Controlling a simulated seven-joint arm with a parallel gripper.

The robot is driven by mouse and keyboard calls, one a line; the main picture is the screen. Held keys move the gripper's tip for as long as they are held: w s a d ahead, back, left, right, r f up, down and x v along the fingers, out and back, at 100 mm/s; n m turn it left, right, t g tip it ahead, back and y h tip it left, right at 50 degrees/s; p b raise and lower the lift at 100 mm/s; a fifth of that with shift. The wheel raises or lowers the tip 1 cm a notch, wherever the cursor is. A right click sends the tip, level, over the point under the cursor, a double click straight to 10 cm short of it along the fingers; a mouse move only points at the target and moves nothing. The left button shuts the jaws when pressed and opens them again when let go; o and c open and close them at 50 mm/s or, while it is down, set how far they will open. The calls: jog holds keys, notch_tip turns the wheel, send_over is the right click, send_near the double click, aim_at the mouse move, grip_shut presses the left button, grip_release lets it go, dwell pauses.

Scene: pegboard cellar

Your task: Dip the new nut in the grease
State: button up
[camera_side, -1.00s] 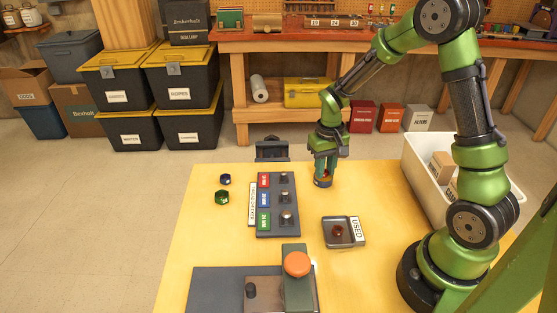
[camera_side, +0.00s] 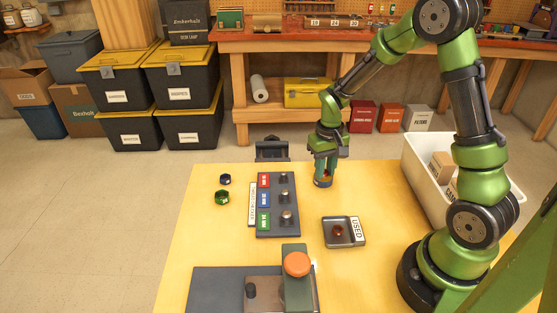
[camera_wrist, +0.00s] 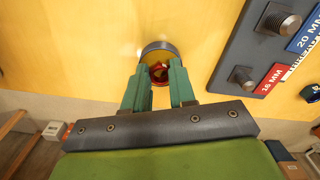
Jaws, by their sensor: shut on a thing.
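My gripper (camera_side: 324,174) points down at the far edge of the yellow table, right over a small round grease tin (camera_side: 322,184). In the wrist view its green fingers (camera_wrist: 159,88) are shut on a red nut (camera_wrist: 159,73). The nut is at the mouth of the tin, which shows its dark rim and yellowish inside (camera_wrist: 158,47). The fingers partly hide the nut, and I cannot tell whether it touches the grease. A blue nut (camera_side: 225,179) and a green nut (camera_side: 222,197) lie at the left of the table.
A dark board (camera_side: 273,225) with studs and red, blue and green size labels stands left of the tin. A tray marked USED (camera_side: 357,242) holds a brownish nut (camera_side: 338,231). A green block with an orange button (camera_side: 297,264) is in front. A white bin (camera_side: 422,178) stands at right.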

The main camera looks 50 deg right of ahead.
notch_tip(320, 180, up, 7)
dwell(0.8)
dwell(0.4)
